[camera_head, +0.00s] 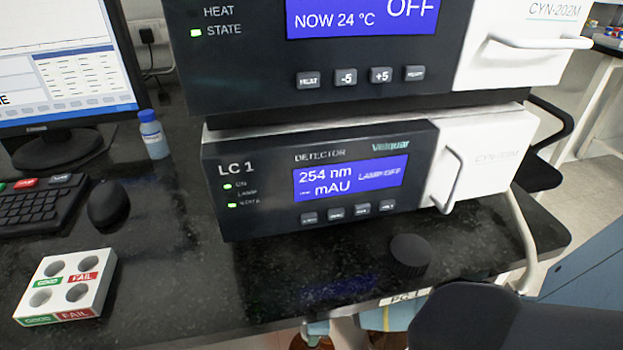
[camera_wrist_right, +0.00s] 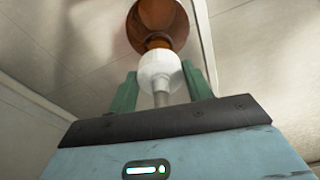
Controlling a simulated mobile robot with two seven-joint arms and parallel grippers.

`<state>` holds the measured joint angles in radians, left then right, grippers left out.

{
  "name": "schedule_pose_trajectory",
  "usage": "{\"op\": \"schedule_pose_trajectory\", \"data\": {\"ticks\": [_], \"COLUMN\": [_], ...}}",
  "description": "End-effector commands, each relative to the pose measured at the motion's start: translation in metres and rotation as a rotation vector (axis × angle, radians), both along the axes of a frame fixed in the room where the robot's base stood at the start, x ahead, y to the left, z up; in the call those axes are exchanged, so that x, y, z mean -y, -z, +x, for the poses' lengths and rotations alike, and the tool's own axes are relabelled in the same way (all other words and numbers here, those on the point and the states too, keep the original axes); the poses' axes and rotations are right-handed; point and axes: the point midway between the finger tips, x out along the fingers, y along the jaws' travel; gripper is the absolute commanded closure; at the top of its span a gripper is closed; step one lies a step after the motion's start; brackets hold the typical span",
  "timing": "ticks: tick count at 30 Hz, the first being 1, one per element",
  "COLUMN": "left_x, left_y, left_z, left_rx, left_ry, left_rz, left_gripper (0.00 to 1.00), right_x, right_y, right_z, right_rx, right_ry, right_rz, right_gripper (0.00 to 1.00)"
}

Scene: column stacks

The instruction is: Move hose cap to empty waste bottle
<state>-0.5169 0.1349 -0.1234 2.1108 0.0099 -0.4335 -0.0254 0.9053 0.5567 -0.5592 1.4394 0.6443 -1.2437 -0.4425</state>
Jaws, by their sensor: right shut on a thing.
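In the right wrist view, my right gripper (camera_wrist_right: 160,80) has its two green fingers shut on a white hose cap (camera_wrist_right: 160,68). A pale hose or stem (camera_wrist_right: 161,97) runs from the cap towards the gripper's body. A brown bottle (camera_wrist_right: 157,18) shows just beyond the cap, with its orange-brown neck (camera_wrist_right: 158,42) lined up with it. I cannot tell whether cap and neck touch. In the head view, a dark part of my right arm fills the bottom right, and the right gripper is hidden. My left gripper is not in view.
A black bench holds stacked instruments, the lower one marked LC 1 (camera_head: 320,180). A black round cap (camera_head: 410,256) lies near the front edge. A white sorting block (camera_head: 67,285) and a small blue-capped bottle (camera_head: 152,138) stand left. A pale hose (camera_head: 524,245) hangs at the right.

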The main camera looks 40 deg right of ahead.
Motion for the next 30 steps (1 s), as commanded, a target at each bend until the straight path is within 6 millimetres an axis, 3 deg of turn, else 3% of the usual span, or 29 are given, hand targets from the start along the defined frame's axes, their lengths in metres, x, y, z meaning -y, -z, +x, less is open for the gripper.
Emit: {"op": "schedule_pose_trajectory", "data": {"ticks": [7, 12, 30], "left_x": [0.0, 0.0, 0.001], "left_y": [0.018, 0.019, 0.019], "left_z": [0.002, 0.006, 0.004], "left_rx": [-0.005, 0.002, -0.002], "left_ry": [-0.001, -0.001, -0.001], "left_rz": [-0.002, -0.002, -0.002], "left_gripper": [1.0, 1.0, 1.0], "right_x": [0.001, 0.0, 0.0], "right_y": [0.021, 0.028, 0.03], "right_z": [0.0, 0.0, 0.0], "right_rx": [-0.002, -0.001, 0.0], "right_ry": [0.001, 0.0, 0.0], "right_rz": [-0.001, -0.001, 0.0], "right_gripper": [0.72, 0.72, 0.72]}}
